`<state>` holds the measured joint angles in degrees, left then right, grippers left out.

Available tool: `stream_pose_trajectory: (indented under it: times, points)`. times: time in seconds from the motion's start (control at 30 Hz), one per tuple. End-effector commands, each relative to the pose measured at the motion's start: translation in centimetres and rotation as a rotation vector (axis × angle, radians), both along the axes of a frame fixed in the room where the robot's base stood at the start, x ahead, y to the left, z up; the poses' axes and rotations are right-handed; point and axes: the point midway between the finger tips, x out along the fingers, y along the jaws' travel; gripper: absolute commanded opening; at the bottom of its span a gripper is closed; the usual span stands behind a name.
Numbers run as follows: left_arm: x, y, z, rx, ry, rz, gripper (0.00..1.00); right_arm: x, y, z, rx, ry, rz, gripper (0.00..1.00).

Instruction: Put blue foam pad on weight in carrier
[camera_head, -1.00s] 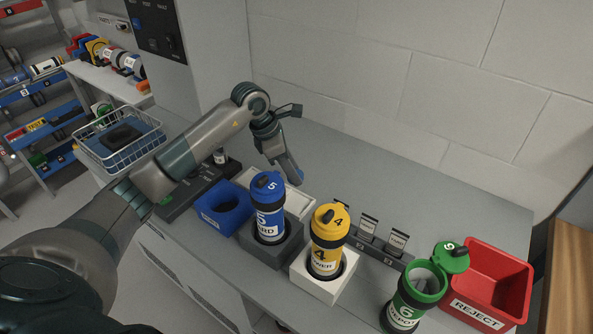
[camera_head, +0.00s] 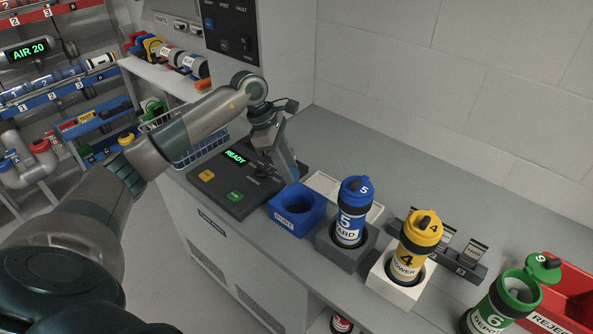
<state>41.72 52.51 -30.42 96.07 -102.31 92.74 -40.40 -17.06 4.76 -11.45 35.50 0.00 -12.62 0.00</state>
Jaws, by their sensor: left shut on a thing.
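I cannot make out a blue foam pad for sure. The green carrier 6 (camera_head: 492,312) stands open at the lower right, its lid (camera_head: 543,267) swung to the side. I cannot see a weight inside it. The blue carrier 5 (camera_head: 350,222) and yellow carrier 4 (camera_head: 408,262) stand capped in their holders. My right gripper is out of view.
A control panel (camera_head: 228,190) with a green READY display lies left of the blue block. A white tray (camera_head: 325,184) lies behind carrier 5. A red reject bin (camera_head: 568,290) stands at the right edge.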

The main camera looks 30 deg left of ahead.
Motion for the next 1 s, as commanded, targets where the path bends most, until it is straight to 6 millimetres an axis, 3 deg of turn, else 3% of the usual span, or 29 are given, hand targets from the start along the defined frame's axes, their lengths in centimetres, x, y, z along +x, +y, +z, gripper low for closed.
stream_pose_trajectory:
  times: [0.27, 0.57, 0.67, 0.8, 1.0]
  points:
    - [-2.2, -0.9, 2.3, 0.013, -0.005, -0.346, 0.13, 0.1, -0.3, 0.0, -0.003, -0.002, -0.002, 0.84]
    - [-6.6, -4.3, 5.8, 0.009, -0.013, -1.030, 0.13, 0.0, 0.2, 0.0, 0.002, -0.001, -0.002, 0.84]
    - [-8.1, -5.8, 6.9, -0.001, -0.010, -1.278, 0.13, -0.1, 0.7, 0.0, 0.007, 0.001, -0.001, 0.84]
    - [-9.9, -9.4, 7.9, -0.016, -0.001, -1.638, 0.13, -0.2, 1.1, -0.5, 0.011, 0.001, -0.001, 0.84]
    - [-10.7, -14.4, 6.7, -0.022, 0.011, -1.884, 0.13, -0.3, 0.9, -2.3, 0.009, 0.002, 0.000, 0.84]
